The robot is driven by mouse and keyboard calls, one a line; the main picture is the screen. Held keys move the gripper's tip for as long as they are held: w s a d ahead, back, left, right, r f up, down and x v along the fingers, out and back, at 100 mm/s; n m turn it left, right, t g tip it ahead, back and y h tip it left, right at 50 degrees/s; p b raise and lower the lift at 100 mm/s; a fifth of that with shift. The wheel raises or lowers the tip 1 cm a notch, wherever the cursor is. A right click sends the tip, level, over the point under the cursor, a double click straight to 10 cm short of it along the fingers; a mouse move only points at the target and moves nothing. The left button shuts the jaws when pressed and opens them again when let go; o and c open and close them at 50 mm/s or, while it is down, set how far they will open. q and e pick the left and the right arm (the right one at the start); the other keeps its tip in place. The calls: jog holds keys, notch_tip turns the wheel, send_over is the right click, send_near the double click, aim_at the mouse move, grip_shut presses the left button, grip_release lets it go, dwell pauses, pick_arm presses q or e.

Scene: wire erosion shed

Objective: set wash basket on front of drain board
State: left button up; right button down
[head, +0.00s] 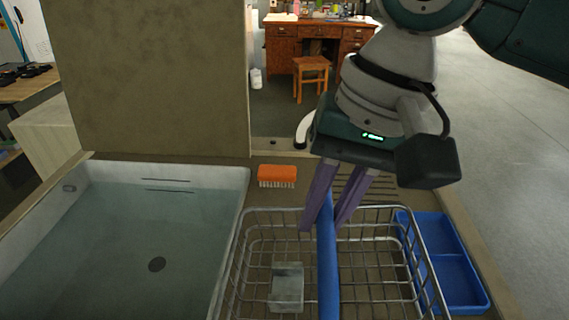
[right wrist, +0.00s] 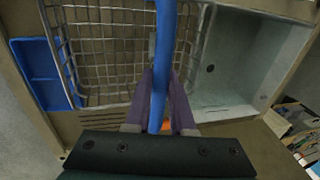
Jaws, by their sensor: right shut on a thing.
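The wash basket (head: 270,208) is a silver wire basket with a blue handle (head: 327,265) running across its top. It is over the drain board (head: 372,188), a brown surface with dark grooves right of the sink; I cannot tell whether it rests or hangs slightly above. A grey block (head: 287,287) lies inside it. My right gripper (head: 325,222) has purple fingers shut on the blue handle near its far end. The right wrist view shows the handle (right wrist: 165,45) between the fingers (right wrist: 160,100) and the basket's wires beyond. My left gripper is not in view.
A water-filled sink (head: 120,235) adjoins on the left. An orange brush (head: 277,175) lies behind the basket. A blue divided tray (head: 455,282) sits close against its right side. A wall panel (head: 150,75) rises behind the sink. A desk and stool (head: 311,75) stand farther back.

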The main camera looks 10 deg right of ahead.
jog(key=x, duration=0.3)
jog(key=shift+s+d+f, duration=0.1)
jog(key=shift+d+f, duration=0.2)
jog(key=shift+f, duration=0.05)
jog(key=c, duration=0.8)
grip_release()
jog(key=shift+o, duration=0.2)
